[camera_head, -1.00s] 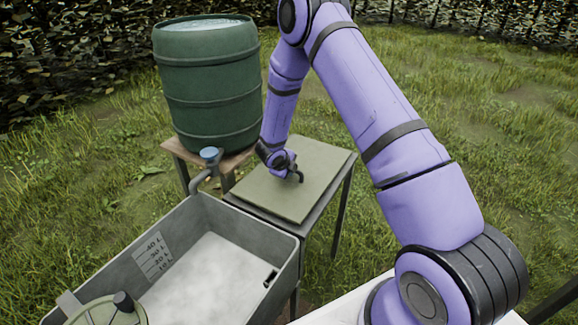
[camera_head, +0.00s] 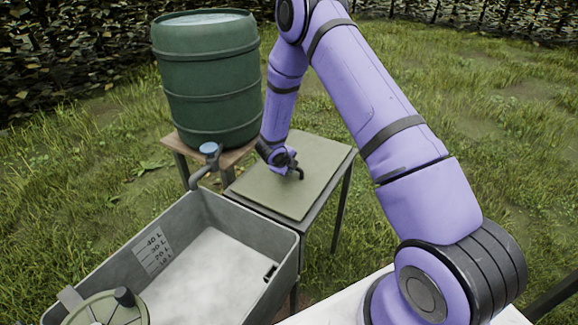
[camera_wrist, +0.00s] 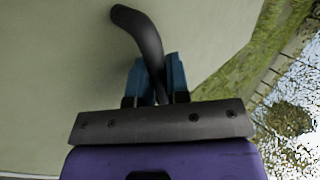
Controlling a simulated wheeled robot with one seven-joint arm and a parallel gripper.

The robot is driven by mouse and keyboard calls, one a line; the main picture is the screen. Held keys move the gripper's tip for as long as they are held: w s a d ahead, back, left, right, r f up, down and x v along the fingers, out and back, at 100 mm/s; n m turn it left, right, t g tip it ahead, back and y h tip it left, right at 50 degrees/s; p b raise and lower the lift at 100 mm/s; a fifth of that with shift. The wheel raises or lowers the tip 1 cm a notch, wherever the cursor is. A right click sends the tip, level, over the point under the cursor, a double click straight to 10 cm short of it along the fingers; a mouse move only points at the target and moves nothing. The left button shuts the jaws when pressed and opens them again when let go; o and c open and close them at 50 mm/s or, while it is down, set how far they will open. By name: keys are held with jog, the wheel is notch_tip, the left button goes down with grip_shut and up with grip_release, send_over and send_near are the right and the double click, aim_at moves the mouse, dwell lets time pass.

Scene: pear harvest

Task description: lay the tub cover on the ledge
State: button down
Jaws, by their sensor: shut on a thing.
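The tub cover (camera_head: 295,180) is a flat olive-green rectangular panel with a dark bent handle. It lies over the top of a small table-like ledge (camera_head: 270,226) beside the tub. In the wrist view the cover (camera_wrist: 60,70) fills most of the picture, and its dark handle (camera_wrist: 145,40) rises between my fingers. My gripper (camera_wrist: 157,80) is shut on this handle. In the head view my gripper (camera_head: 290,170) is small and partly hidden by my wrist. The grey tub (camera_head: 120,235) stands open at the lower left, with pale content inside.
A green barrel (camera_head: 207,85) with a tap (camera_head: 208,160) stands on a wooden stand (camera_head: 175,142) behind the tub. A round lidded thing (camera_head: 105,310) sits at the tub's near left corner. Open grass lies right of the ledge.

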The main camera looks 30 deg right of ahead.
dwell(0.3)
jog(key=c, duration=1)
grip_release()
jog(key=shift+f, duration=0.1)
jog(key=v, duration=1.1)
jog(key=shift+f, duration=0.1)
